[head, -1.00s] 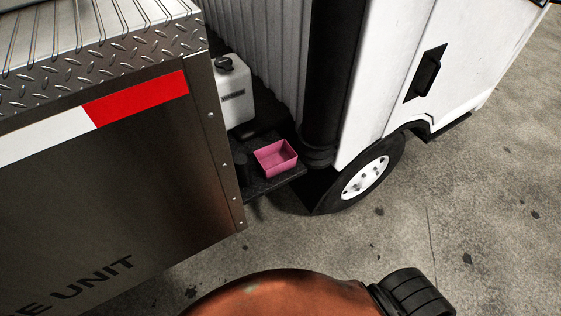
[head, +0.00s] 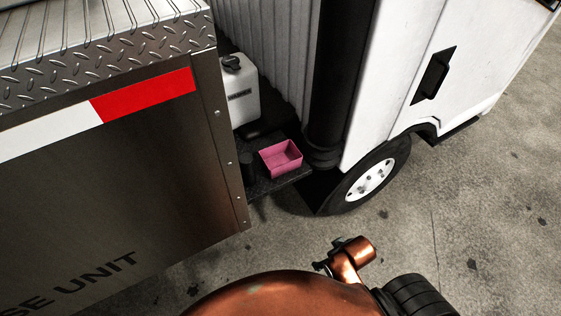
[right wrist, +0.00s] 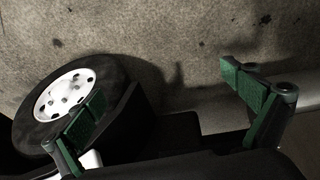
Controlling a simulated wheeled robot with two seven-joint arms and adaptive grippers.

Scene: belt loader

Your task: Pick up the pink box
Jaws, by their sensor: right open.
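The pink box (head: 281,158) is a small open-topped box. In the head view it sits upright on a dark shelf (head: 283,180) between the metal-sided unit and the white vehicle body. My right gripper (right wrist: 168,105) shows in the right wrist view with its two green-padded fingers wide apart and nothing between them. Behind the fingers are concrete ground and a wheel; the pink box is not in that view. In the head view a copper-coloured part of my own arm shows at the bottom, well apart from the box. My left gripper is not in view.
A white jug (head: 238,92) with a black cap stands behind the box. A black vertical pipe (head: 335,80) rises to its right, above the wheel (head: 370,177). The metal unit's side (head: 110,190) walls off the left. Concrete ground (head: 470,220) is clear at right.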

